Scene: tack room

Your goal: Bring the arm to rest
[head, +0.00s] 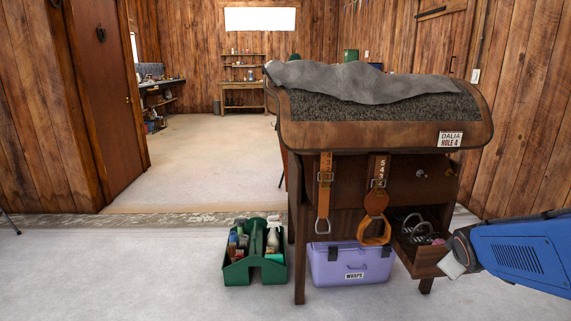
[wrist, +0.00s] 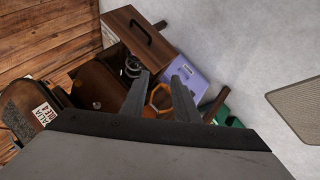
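My blue arm (head: 525,252) reaches in from the right edge of the head view. Its wrist end is beside the open drawer of the wooden saddle stand, and the fingers cannot be made out there. In the wrist view my gripper (wrist: 161,82) has its two dark fingers spread apart, with nothing held between them. An orange-brown stirrup (wrist: 160,97) shows beyond the fingers, apart from them.
The saddle stand (head: 296,235) carries a grey cloth (head: 340,80) on top. Its open drawer (head: 424,262) holds metal tack. A purple box (head: 335,268) sits beneath; a green caddy (head: 265,272) stands left.

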